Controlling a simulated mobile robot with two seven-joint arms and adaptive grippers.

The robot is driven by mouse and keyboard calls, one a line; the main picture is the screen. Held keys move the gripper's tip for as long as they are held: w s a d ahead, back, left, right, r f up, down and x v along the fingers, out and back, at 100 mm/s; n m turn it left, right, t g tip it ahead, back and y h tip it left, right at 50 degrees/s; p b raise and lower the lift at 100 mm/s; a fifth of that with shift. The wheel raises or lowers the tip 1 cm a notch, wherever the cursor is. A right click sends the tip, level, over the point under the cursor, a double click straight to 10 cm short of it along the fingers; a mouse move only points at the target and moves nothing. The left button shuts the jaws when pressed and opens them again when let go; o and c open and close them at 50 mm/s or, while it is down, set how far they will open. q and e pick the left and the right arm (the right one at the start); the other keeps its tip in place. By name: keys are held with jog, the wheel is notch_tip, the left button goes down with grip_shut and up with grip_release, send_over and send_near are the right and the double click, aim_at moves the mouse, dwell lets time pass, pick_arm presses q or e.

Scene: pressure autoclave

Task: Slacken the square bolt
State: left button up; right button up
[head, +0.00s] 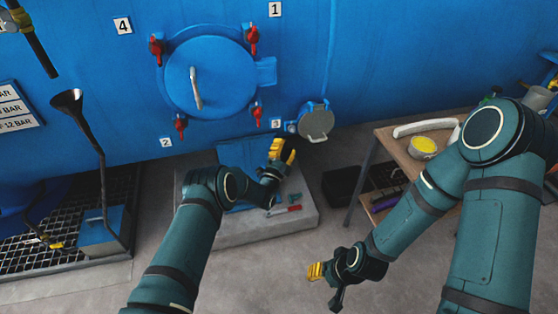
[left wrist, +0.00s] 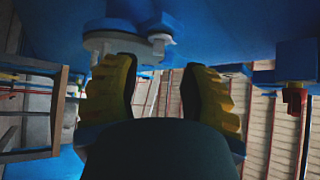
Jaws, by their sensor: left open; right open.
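The small grey round cover (head: 318,122) sits on the blue wall beside sign 3, low right of the big round door (head: 210,77). My left gripper (head: 282,150) is below and left of this cover, apart from it, with its yellow fingers pointing up. In the left wrist view its fingers (left wrist: 160,92) are open with nothing between them. A grey disc (left wrist: 112,42) with a small pale bolt-like part (left wrist: 158,43) shows above the fingertips there. I cannot tell whether that part is square. My right gripper (head: 316,271) is open and empty above the floor.
Red clamps (head: 252,38) ring the door. Small red-handled items (head: 288,210) lie on the concrete plinth (head: 240,232). A wooden table (head: 400,150) with a yellow-filled bowl (head: 423,146) stands right. A grating and pipework are at left.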

pick_arm(q)
jog(key=v, duration=0.5)
jog(key=shift+s+a+f, duration=0.15)
jog(key=shift+s, duration=0.1)
